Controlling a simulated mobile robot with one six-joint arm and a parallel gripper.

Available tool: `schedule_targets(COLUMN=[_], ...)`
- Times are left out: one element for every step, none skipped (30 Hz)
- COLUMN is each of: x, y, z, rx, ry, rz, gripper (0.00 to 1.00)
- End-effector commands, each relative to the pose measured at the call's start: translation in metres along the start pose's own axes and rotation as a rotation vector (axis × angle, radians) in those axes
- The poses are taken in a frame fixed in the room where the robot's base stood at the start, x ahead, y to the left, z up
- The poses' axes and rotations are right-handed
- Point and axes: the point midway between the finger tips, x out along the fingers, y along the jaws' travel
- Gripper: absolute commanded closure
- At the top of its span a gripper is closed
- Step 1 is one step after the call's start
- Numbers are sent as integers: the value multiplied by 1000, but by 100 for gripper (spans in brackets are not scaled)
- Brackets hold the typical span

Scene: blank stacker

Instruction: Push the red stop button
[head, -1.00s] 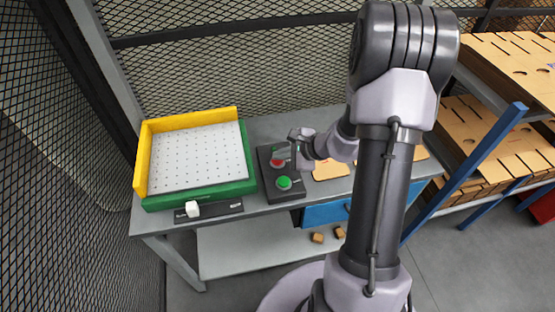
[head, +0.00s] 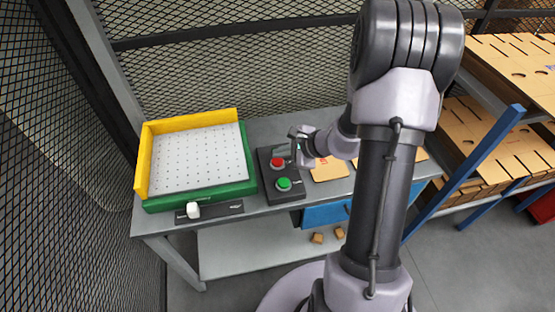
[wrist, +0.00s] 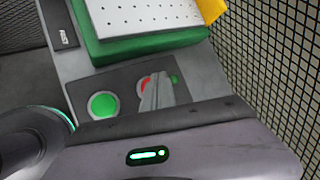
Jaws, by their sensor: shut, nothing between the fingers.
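The red stop button (head: 277,162) sits on the upper half of a dark control box (head: 266,184) on the workbench. It shows whole in the head view. In the wrist view the red button (wrist: 144,82) is partly hidden behind my fingers. A green button (head: 284,184) sits below it on the same box and shows clear in the wrist view (wrist: 103,105). My gripper (head: 297,158) is shut and empty, pointing down just right of the red button in the head view. I cannot tell the height of its tips above the box.
A white perforated board (head: 198,158) with green and yellow edges stands left of the box. A dark strip with a white knob (head: 193,210) lies at the bench's front edge. Tan plates (head: 329,170) lie to the right. A mesh fence (head: 230,65) closes the back.

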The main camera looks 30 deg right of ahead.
Motion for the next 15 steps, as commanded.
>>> schedule_targets(x=[0, 0, 0, -1, -2, -4, -6, -8, -11, -14, -16, -19, -21, -23, -26], y=[0, 0, 0, -1, -2, -3, -5, -6, -8, -10, -12, -14, -16, -17, -19], z=[0, 0, 0, 1, 2, 3, 4, 6, 8, 10, 12, 14, 15, 17, 19], rx=[0, 0, 0, 0, 0, 0, 0, 1, 1, 1, 0, 0, -1, 0, 0], ry=[0, 0, 0, 0, 0, 0, 0, 0, 0, 0, 0, 0, 0, 0, 0], rz=[0, 0, 0, 0, 0, 0, 0, 0, -1, -1, -1, -1, -1, -1, -1], gripper=[100, 100, 100, 100, 100, 100, 100, 100, 100, 100, 100, 100, 100, 100, 100])
